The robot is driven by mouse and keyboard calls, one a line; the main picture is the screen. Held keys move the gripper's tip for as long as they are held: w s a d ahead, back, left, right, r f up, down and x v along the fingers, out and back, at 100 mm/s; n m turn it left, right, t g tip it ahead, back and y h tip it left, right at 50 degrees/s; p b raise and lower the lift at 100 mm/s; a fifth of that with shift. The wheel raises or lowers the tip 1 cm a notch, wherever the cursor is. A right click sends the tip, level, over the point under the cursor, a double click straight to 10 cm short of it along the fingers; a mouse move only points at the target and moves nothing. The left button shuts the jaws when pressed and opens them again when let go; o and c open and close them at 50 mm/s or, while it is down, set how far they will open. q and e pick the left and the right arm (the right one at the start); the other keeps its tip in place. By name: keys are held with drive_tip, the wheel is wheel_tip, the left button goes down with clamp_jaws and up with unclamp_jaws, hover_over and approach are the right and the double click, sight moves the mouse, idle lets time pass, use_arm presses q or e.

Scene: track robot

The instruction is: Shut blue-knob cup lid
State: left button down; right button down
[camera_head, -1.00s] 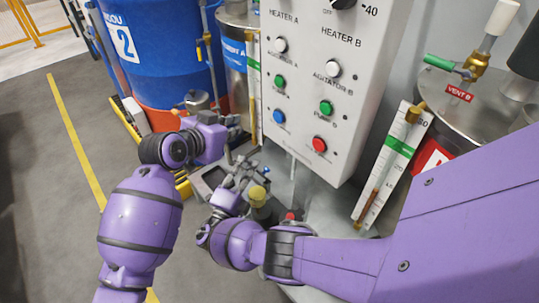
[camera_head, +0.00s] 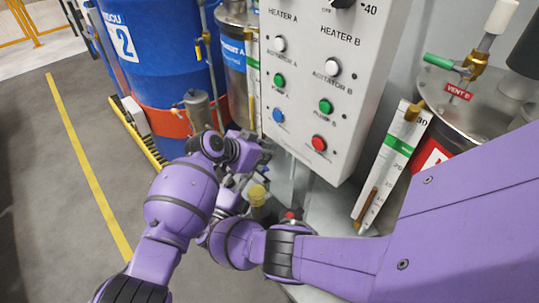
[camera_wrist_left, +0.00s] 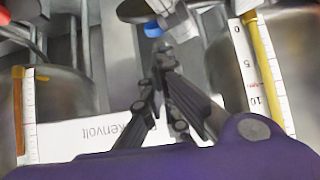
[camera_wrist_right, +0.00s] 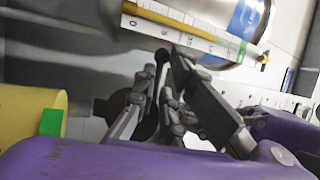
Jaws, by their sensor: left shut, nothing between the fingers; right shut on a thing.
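The blue knob (camera_wrist_left: 152,28) shows at the top of the left wrist view, against a grey rounded part that may be the lid or cup. The tips of my left gripper (camera_wrist_left: 160,46) are just below it in the picture; contact is unclear. In the head view my left arm mostly hides the right gripper and the cup.
A gauge board (camera_head: 390,165) and a steel tank (camera_head: 475,100) are at right. Open floor (camera_head: 45,200) lies left.

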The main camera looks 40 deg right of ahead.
use_arm(q)
drive_tip(key=shift+d+f, duration=0.3)
drive_tip(key=shift+d, duration=0.05)
use_arm(e)
drive_tip(key=shift+s+d+f, duration=0.15)
drive_tip(key=shift+s+f, duration=0.1)
drive_tip(key=shift+f, duration=0.1)
use_arm(q)
drive_tip(key=shift+a+f+h, duration=0.3)
drive_tip(key=shift+a+h, duration=0.1)
drive_tip(key=shift+a, duration=0.4)
use_arm(e)
drive_tip(key=shift+d, duration=0.1)
use_arm(q)
drive_tip(key=shift+f, duration=0.1)
use_arm(e)
drive_tip(key=c, duration=1.9)
unclamp_jaws()
drive_tip(key=shift+r, duration=0.1)
drive_tip(key=shift+w, duration=0.1)
